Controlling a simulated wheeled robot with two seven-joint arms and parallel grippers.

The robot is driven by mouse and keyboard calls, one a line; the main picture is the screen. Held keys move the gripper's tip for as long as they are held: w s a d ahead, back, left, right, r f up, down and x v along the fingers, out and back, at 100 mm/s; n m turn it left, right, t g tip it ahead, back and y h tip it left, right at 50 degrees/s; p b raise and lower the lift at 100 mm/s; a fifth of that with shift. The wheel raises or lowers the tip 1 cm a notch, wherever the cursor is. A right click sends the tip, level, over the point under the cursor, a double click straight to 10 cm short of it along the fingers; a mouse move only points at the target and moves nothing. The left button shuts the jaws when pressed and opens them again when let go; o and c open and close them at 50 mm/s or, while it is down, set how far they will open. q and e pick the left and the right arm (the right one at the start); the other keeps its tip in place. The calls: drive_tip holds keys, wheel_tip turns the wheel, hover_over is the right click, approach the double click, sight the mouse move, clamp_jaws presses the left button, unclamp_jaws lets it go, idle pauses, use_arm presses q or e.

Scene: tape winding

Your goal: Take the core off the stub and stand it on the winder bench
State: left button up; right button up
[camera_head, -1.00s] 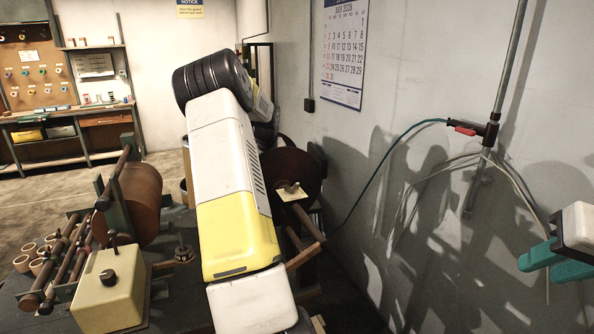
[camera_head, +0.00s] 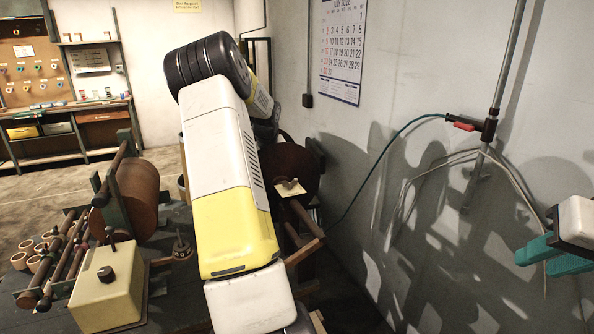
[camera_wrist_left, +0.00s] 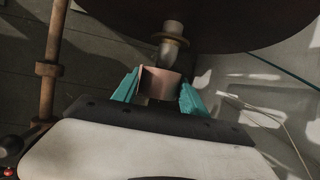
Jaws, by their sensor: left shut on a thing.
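In the left wrist view the core (camera_wrist_left: 158,82), a pinkish-brown tube, sits between the teal fingers of my left gripper (camera_wrist_left: 158,92), which is shut on it. The metal stub (camera_wrist_left: 172,32) with a brass-coloured collar stands out from a big dark disc just beyond the core. I cannot tell whether the core is still around the stub's end. In the head view my left arm hides its own gripper and the core. The winder bench (camera_head: 172,310) is dark, at the lower left. My right gripper (camera_head: 552,258) is open and empty at the right edge, beside the wall.
On the bench stand a cream box with a knob (camera_head: 106,285), rollers (camera_head: 65,262), a large brown roll (camera_head: 137,195) and a small upright spindle (camera_head: 181,247). Several small cores (camera_head: 34,262) lie at the left. A hose (camera_head: 385,160) hangs along the right wall.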

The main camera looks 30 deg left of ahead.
use_arm(q)
drive_tip(key=r, duration=0.5)
drive_tip(key=shift+s+d+r, duration=0.2)
drive_tip(key=shift+d+r, duration=0.1)
drive_tip(key=shift+r, duration=0.1)
wheel_tip(320, 180, up, 13)
drive_tip(key=a, duration=0.1)
drive_tip(key=shift+s, duration=0.45)
drive_tip(key=shift+a, duration=0.1)
